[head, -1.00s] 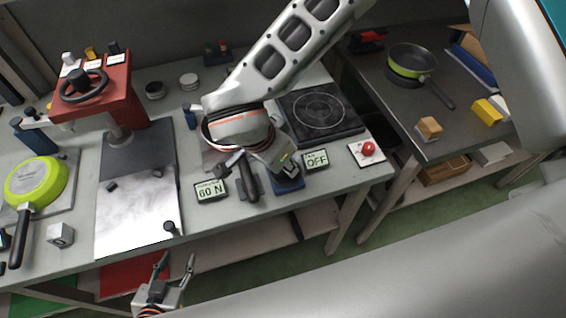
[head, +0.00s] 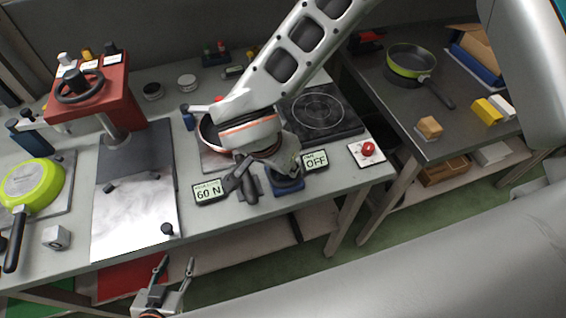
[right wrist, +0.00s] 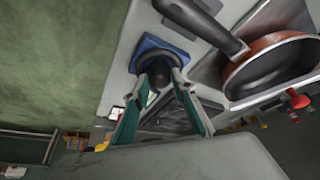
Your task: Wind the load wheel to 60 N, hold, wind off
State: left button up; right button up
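The load wheel (right wrist: 157,74) is a black round knob on a blue base (right wrist: 172,50), and the base also shows in the head view (head: 290,189). My right gripper (right wrist: 161,80) has its two fingers on either side of the wheel and looks closed on it; the contact is partly hidden. In the head view my right gripper (head: 284,165) covers most of the wheel. A readout (head: 209,191) left of it shows 60 N. My left gripper (head: 172,270) is open and empty in front of the table's near edge.
A red pan (right wrist: 275,65) with a dark handle (right wrist: 200,20) lies beside the wheel. An OFF display (head: 315,160), a hob (head: 320,113) and a red button (head: 368,149) are to the right. A red press (head: 100,95) and a green pan (head: 33,184) stand left.

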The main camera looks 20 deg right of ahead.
jog(key=shift+o, duration=0.8)
jog(key=shift+s+a+r, duration=0.1)
jog(key=shift+r, duration=0.3)
jog(key=v, duration=1.1)
jog(key=shift+s+a, duration=0.1)
